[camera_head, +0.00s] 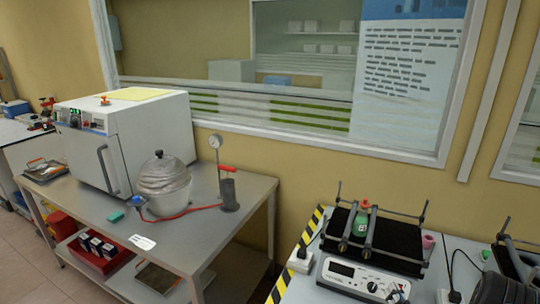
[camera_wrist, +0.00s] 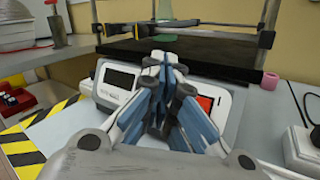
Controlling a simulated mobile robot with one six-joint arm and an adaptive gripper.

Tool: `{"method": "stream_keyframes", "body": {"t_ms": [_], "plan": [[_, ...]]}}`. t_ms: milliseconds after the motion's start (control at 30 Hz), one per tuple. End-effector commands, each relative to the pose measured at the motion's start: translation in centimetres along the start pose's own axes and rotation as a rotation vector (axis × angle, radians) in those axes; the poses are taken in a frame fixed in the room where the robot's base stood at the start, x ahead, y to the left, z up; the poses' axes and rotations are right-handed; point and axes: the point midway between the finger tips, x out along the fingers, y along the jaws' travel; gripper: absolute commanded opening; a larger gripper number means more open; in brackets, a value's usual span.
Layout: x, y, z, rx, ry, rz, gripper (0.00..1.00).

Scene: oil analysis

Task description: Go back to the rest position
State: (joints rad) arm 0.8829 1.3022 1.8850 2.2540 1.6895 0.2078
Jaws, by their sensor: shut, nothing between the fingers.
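My gripper (camera_wrist: 165,65) shows in the wrist view with its blue and grey fingers closed together and nothing between them. It is in front of a white device with a screen and a black top platform (camera_wrist: 200,50). The same shaker (camera_head: 365,280) stands at the right in the head view. A green bottle (camera_head: 361,224) stands upright on its black platform between the clamp bars. In the head view, a small part of my arm may show at the lower right edge; the fingers are hard to make out there.
A metal table (camera_head: 185,245) at the left bears a white oven (camera_head: 125,140), a round silver vessel (camera_head: 164,183) and a gauge pump (camera_head: 228,190). Yellow-black tape (camera_head: 296,256) marks the bench edge.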

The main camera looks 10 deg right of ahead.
Motion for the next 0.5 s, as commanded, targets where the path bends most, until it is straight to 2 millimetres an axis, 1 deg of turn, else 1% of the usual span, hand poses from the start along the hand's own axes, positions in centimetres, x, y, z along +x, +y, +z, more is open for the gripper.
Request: {"method": "stream_keyframes", "body": {"t_ms": [33, 67, 100, 167, 200, 233, 267, 300, 367, 400, 467, 500], "plan": [[1.5, 2.4, 1.9, -0.031, 0.006, 0.083, 0.0], [2.3, 4.1, 2.9, -0.049, 0.016, 0.136, 0.0], [3.2, 6.6, 4.2, -0.077, 0.031, 0.217, 0.0], [4.2, 10.8, 6.1, -0.13, 0.056, 0.347, 0.0], [4.5, 13.7, 7.3, -0.169, 0.075, 0.434, 0.0], [4.6, 15.8, 8.2, -0.201, 0.087, 0.499, 0.0], [4.5, 18.0, 8.9, -0.235, 0.102, 0.567, 0.0], [4.2, 20.8, 9.9, -0.282, 0.12, 0.654, 0.0], [3.2, 24.8, 11.2, -0.358, 0.147, 0.782, 0.0], [2.3, 27.4, 11.9, -0.413, 0.164, 0.867, 0.0], [0.7, 30.8, 12.8, -0.502, 0.188, 0.989, 0.0], [-0.6, 32.9, 13.3, -0.565, 0.204, 1.069, 0.0]]}}
